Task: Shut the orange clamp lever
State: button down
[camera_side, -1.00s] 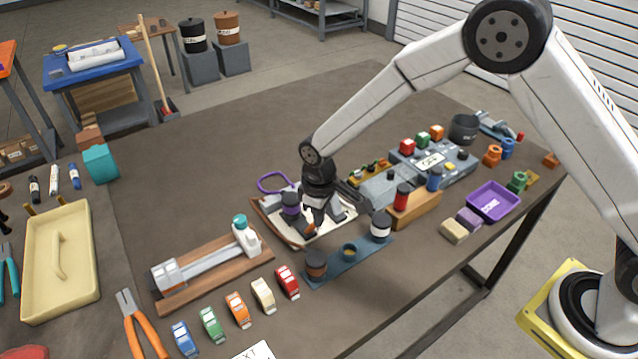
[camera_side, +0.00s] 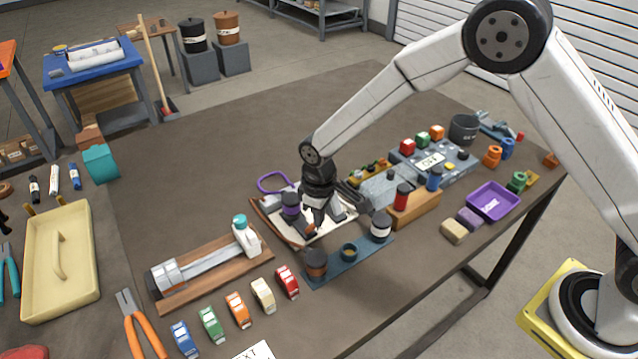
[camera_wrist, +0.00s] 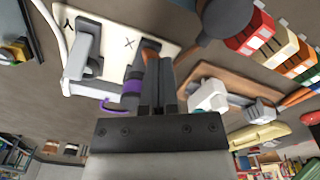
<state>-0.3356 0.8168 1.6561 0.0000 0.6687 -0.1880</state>
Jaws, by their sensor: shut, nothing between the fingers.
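The orange clamp lever (camera_side: 311,231) shows only as a small orange-brown part low beside my fingertips, over the white board (camera_side: 283,222). In the wrist view its orange end (camera_wrist: 150,48) is right at my fingertips, partly covered by them. My gripper (camera_side: 316,213) points down over the board, its fingers shut with nothing held. In the wrist view the shut fingers (camera_wrist: 158,58) reach to the lever; whether they touch it I cannot tell. Much of the clamp is hidden.
A blue plate (camera_side: 345,262) with dark cylinders lies in front of the board. A purple tray (camera_side: 493,202) is at the right. The table behind my gripper is clear.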

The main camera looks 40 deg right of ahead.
jog(key=shift+f, duration=0.45)
dwell(0.5)
